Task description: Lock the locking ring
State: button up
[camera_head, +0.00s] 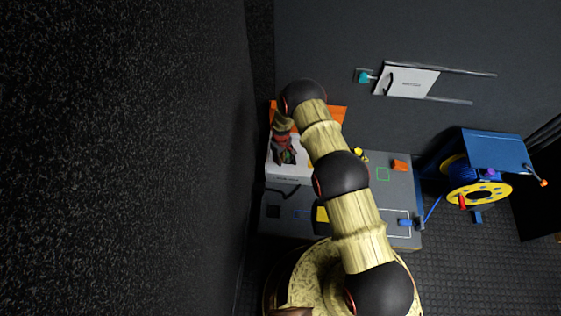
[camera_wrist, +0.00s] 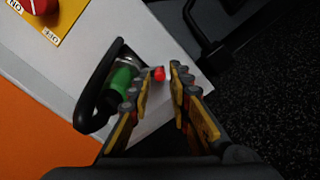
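The likely locking ring is part of a green round fitting (camera_wrist: 122,80) with a dark collar on a pale box face in the wrist view; which part is the ring I cannot tell. A black curved handle (camera_wrist: 92,95) arches beside it. A small red piece (camera_wrist: 159,73) shows between my fingertips. My gripper (camera_wrist: 163,70) is partly open, its left finger overlapping the fitting's edge in the picture. Whether it touches is unclear. In the head view my gripper (camera_head: 284,150) is over the white box (camera_head: 290,175), with a bit of green beneath it.
A yellow plate (camera_wrist: 68,18) carries a red knob (camera_wrist: 40,5). An orange panel (camera_head: 335,112) lies behind the box. The grey bench (camera_head: 390,185) holds an orange block (camera_head: 400,165) and a blue connector (camera_head: 405,222). A blue cable reel (camera_head: 480,190) stands right. A dark wall is left.

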jog(key=shift+f, duration=0.7)
jog(key=c, duration=0.3)
grip_shut()
